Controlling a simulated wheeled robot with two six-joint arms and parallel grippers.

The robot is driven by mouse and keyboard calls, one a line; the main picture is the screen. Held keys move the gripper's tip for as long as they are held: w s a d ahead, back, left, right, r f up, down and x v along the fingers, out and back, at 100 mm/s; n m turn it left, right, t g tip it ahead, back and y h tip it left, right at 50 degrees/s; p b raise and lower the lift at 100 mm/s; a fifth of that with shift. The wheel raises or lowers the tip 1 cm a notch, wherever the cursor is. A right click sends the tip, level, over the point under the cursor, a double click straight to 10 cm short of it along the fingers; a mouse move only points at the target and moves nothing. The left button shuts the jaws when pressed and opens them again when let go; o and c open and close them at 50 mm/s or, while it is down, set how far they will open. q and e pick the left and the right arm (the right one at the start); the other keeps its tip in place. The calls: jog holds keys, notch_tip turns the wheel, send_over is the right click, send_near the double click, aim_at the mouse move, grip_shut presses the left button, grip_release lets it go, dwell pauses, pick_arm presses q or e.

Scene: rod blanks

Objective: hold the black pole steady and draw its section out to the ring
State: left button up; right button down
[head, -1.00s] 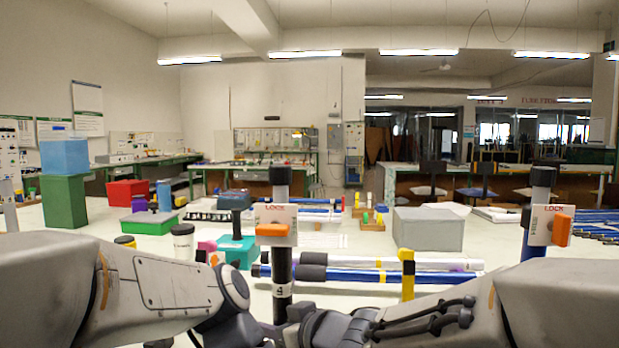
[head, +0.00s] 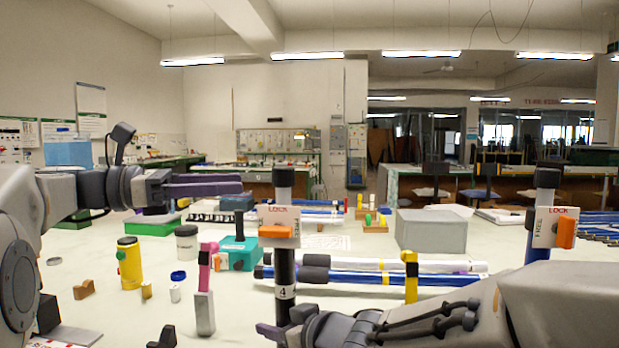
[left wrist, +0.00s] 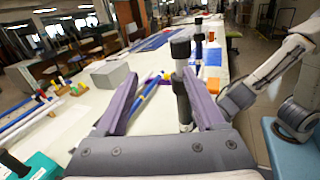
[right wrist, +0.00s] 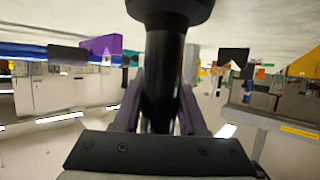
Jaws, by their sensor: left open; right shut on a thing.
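The black pole (head: 284,268) stands upright at centre, marked 4. It has a dark cap, a short pale grey part below, and a LOCK/FREE plate with an orange lever (head: 275,231) lying level. I cannot make out a ring. My left gripper (head: 242,184) is open and empty, left of the pole near plate height. In the left wrist view the pole (left wrist: 182,85) shows beyond and between the spread fingers, nearer the right one. My right gripper (right wrist: 160,100) is shut on the pole low down; its fingertips are partly hidden behind the shaft.
A blue pole (head: 531,240) with a similar plate stands at the right, its orange lever upright. Rods lie on the table behind, by a yellow post (head: 411,278). A pink-topped grey block (head: 204,312), yellow can (head: 129,263) and teal box (head: 238,252) stand left. A grey box (head: 431,230) stands behind.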

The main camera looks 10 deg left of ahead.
pick_arm(q)
jog(key=d+r+g, duration=0.1)
jog(key=d+g, duration=0.1)
jog(key=d, duration=1)
jog(key=shift+w+d+m+h, duration=0.35)
jog(key=shift+w+m+h, duration=0.05)
grip_shut()
dwell(0.9)
